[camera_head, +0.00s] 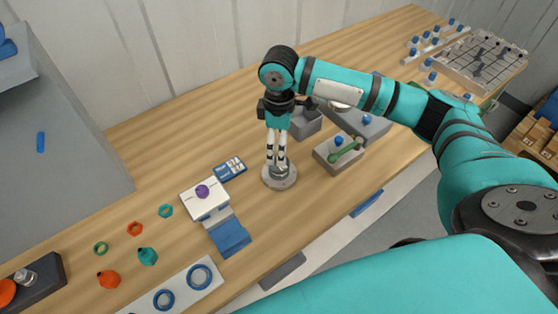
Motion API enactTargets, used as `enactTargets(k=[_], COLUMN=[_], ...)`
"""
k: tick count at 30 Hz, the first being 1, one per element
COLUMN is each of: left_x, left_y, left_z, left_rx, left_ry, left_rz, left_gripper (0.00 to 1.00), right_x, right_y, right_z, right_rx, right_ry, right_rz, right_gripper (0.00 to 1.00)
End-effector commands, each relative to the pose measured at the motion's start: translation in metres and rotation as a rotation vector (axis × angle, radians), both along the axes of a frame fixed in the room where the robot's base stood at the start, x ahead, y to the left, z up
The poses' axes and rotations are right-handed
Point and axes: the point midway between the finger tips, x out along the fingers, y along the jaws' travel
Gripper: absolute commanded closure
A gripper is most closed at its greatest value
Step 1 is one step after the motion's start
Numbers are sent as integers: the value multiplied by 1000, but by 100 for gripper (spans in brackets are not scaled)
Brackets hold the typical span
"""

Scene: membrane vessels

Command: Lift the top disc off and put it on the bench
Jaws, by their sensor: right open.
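A round grey metal vessel (280,183) stands on the wooden bench (330,190) near the middle of the view. Its wide disc-shaped body has a smaller raised part on top. My right gripper (277,163) points straight down over it, with its fingers open around or just above the raised part. I cannot tell whether the fingers touch it. The fingers hide part of the vessel's top, so I cannot tell a separate top disc apart. My left gripper is not in view.
Left of the vessel are a white block with a purple knob (203,190), a blue card (230,168) and a blue cloth-like piece (231,238).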

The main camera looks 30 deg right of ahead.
Motion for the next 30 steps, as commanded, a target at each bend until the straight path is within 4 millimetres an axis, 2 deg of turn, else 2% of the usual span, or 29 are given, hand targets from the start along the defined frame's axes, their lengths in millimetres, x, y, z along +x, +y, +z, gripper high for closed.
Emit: enactTargets(k=[3,9,11,18,27,30], left_x=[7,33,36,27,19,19], left_y=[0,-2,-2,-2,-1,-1], left_z=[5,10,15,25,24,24], left_rx=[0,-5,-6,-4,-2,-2], left_ry=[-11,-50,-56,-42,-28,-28], left_rz=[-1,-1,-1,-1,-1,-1], left_gripper=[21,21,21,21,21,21], right_x=[0,0,1,2,3,3], right_y=[1,1,2,5,4,4], right_z=[-15,-27,-34,-68,-75,-75], right_rx=[1,0,0,1,0,0], right_ry=[1,0,1,1,-2,-2], right_rz=[0,1,1,0,1,1], right_gripper=[17,17,17,17,17,29])
